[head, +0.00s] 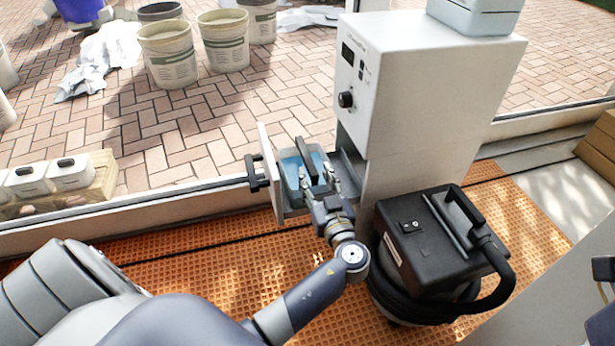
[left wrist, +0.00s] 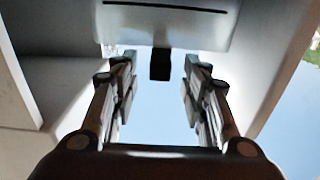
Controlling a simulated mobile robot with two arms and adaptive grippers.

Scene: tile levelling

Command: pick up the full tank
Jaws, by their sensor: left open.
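The tank (head: 291,168) is a clear tub of blue water with a black bar handle (head: 305,158) on top. It sits in the pulled-out drawer (head: 268,175) of a tall white machine (head: 425,95). My left gripper (head: 317,182) is over the tank at the near end of the handle, its fingers apart. In the left wrist view, a dark block (left wrist: 160,64), which looks like the handle's end, shows between the open fingers of the gripper (left wrist: 160,80). Contact cannot be made out, and the arm hides part of the tank. My right gripper is not clearly seen.
A black vacuum-like unit (head: 430,235) with a hose stands close right of my left arm. Orange matting (head: 200,275) covers the floor. A low sill (head: 150,212) runs behind it. Buckets (head: 168,55) stand on the paving outside, and white containers (head: 70,172) sit at left.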

